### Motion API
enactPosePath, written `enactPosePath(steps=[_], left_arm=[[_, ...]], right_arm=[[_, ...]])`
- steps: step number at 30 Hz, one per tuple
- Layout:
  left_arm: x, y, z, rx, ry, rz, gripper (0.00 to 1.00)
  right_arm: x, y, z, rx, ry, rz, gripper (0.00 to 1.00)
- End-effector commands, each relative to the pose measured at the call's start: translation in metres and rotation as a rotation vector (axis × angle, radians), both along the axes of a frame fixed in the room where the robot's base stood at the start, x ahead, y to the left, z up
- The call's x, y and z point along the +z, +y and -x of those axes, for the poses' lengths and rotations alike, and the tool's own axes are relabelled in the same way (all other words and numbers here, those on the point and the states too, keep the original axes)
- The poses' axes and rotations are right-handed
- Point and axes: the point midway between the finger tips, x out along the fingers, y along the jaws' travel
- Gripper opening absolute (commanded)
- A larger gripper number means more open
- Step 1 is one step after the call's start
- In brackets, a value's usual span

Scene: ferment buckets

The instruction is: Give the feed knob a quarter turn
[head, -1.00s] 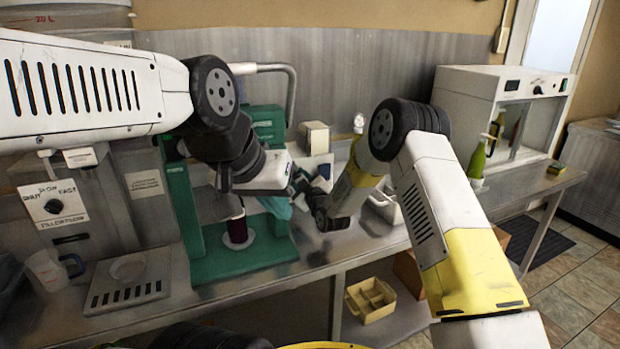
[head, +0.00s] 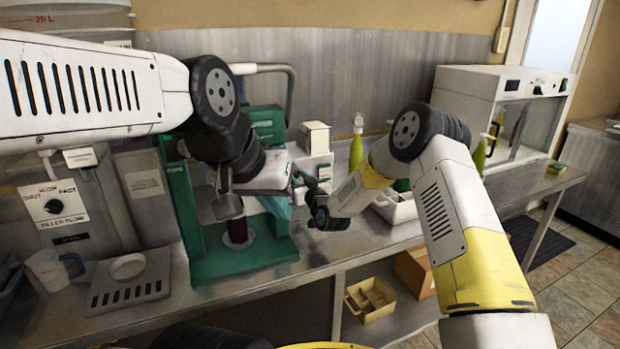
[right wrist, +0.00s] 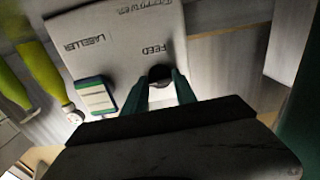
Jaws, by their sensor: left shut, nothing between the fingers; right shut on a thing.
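The feed knob (right wrist: 160,73) is dark and round, on the pale labeller face (right wrist: 125,45) beside the printed word FEED, which appears upside down in the right wrist view. My right gripper (right wrist: 161,88) is shut on the knob, with one green finger on each side. In the head view my right gripper (head: 304,177) is at the labeller (head: 315,158), and the knob is hidden there. My left gripper (head: 277,207) is shut and empty, lower down in front of the green press-like stand (head: 245,262).
Green bottles (head: 355,152) stand behind my right arm. A white bin (head: 400,211) is right of the labeller. A filler flow dial (head: 54,206), a measuring jug (head: 48,270) and a drip tray (head: 130,291) are at left. A yellow divided box (head: 370,300) sits on the lower shelf.

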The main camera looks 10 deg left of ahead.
Motion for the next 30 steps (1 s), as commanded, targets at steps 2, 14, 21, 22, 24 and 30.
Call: enactPosePath(steps=[2,14,21,22,24,30], left_arm=[[0.0000,0.0000,0.0000,0.000,0.000,0.000,0.00],[0.0000,0.0000,0.0000,0.000,0.000,0.000,0.00],[0.0000,0.0000,0.0000,0.000,0.000,0.000,0.00],[0.0000,0.0000,0.0000,0.000,0.000,0.000,0.00],[0.0000,0.0000,0.0000,0.000,0.000,0.000,0.00],[0.0000,0.0000,0.0000,0.000,0.000,0.000,0.00]], right_arm=[[-0.0022,-0.0004,0.0006,0.000,0.009,-0.007,0.00],[-0.0024,-0.0005,0.0006,0.001,0.014,-0.011,0.00],[-0.0015,-0.0004,0.0003,0.000,0.012,-0.012,0.55],[-0.0014,-0.0004,0.0003,0.000,0.012,-0.012,0.55],[-0.0011,-0.0002,0.0003,0.000,0.011,-0.013,0.55],[-0.0008,-0.0031,0.0043,0.000,0.011,-0.012,0.55]])
